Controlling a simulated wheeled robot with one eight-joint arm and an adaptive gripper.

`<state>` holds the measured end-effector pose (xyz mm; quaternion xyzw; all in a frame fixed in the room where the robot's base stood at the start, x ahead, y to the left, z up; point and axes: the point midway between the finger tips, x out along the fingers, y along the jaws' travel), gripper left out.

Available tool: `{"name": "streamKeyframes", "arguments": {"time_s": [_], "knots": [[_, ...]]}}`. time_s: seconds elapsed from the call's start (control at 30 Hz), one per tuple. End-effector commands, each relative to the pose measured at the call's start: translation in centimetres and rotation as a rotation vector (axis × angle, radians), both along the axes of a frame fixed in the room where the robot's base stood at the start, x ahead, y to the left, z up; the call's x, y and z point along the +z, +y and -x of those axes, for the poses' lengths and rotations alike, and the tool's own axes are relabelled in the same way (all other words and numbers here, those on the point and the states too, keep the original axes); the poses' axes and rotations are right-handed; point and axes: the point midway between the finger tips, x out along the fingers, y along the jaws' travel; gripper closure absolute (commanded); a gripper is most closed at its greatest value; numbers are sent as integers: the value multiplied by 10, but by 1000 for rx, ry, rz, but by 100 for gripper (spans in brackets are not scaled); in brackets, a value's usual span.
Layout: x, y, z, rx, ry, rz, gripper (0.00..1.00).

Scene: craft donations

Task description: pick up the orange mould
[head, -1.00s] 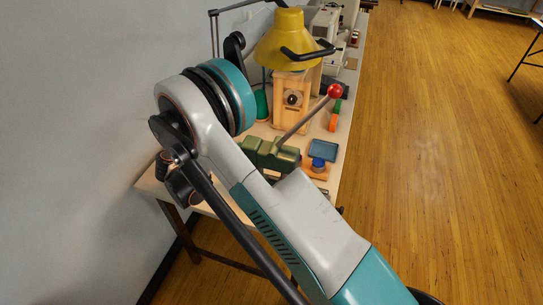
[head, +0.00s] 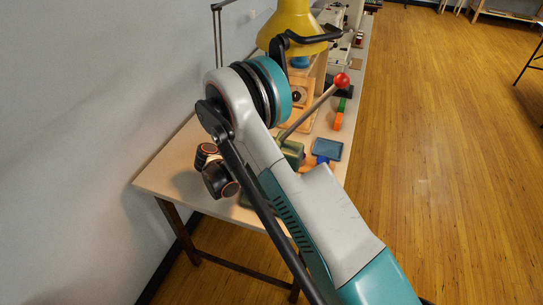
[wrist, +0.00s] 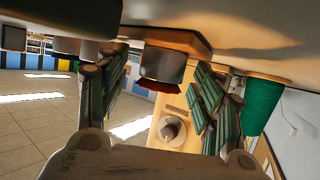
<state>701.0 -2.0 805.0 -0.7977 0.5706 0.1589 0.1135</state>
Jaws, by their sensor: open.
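The orange mould (head: 337,121) is a small orange block near the right edge of the table in the head view. A wooden box with a dial (wrist: 170,130) is seen beyond the gap. My gripper is not clearly visible in the head view, so its distance from the mould cannot be told.
A yellow lamp (head: 290,22) stands over the table. A lever with a red ball (head: 341,80) slants up near the mould. A blue tray (head: 327,149) lies nearer. The table's near left corner (head: 160,178) is bare. Wooden floor (head: 430,170) is open at right.

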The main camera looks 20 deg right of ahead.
Motion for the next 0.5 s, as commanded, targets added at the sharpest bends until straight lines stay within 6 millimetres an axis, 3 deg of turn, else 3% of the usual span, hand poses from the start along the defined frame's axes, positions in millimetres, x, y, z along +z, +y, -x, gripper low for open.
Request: {"name": "streamKeyframes", "arguments": {"time_s": [0.2, 0.43, 0.5], "knots": [[0, -1, -1, 1, 1, 0, 39], [0, -1, -1, 1, 1, 0, 91], [0, -1, -1, 1, 1, 0, 91]]}}
